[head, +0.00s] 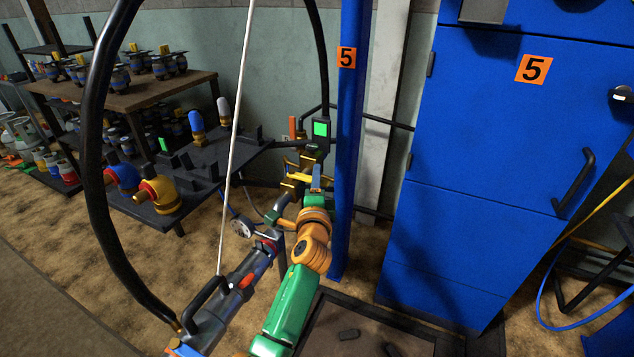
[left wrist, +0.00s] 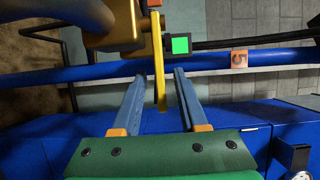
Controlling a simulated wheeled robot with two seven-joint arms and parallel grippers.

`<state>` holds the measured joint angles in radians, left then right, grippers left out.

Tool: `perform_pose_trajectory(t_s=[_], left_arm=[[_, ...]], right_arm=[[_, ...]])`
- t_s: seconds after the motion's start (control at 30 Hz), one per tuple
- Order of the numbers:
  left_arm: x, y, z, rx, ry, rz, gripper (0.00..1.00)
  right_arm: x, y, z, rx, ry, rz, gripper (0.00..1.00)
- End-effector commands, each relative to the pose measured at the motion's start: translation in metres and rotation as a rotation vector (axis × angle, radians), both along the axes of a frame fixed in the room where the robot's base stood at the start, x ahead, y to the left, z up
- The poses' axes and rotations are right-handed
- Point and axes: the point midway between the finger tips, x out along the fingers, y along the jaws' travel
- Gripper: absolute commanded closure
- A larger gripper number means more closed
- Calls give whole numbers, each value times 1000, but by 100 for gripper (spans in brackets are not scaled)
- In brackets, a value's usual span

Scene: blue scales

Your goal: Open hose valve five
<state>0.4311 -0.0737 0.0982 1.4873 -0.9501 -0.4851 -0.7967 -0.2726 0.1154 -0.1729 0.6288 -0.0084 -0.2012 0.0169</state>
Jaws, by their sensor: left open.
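The hose valve shows in the left wrist view as a yellow lever (left wrist: 160,76) on a brass body (left wrist: 118,28). In the head view its yellow lever (head: 300,176) is beside the blue post, below a black box with a green display (head: 321,129). My left gripper (head: 316,178) is open at the valve and partly hides it. In the left wrist view the two blue fingers of this gripper (left wrist: 159,76) stand on either side of the lever, with gaps showing. An orange label with 5 (head: 346,57) is on the post. My right gripper is not in view.
A blue post (head: 349,120) stands just right of the valve. A blue cabinet (head: 490,140) marked 5 is further right. A black hose (head: 97,150) loops at the left. A dark rack (head: 215,160) with colored fittings and a wooden-topped table (head: 130,95) stand behind.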

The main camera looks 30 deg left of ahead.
Motion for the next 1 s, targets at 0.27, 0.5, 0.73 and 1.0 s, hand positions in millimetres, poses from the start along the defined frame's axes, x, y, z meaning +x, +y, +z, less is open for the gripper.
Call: perform_pose_trajectory(t_s=[0.27,0.5,0.73,1.0], left_arm=[[0,0,0,-1,0,0,100],[0,0,0,-1,0,0,100],[-1,0,0,-1,0,0,100],[-1,0,0,-1,0,0,100]], right_arm=[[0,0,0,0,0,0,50],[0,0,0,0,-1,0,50],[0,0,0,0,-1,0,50],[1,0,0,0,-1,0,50]])
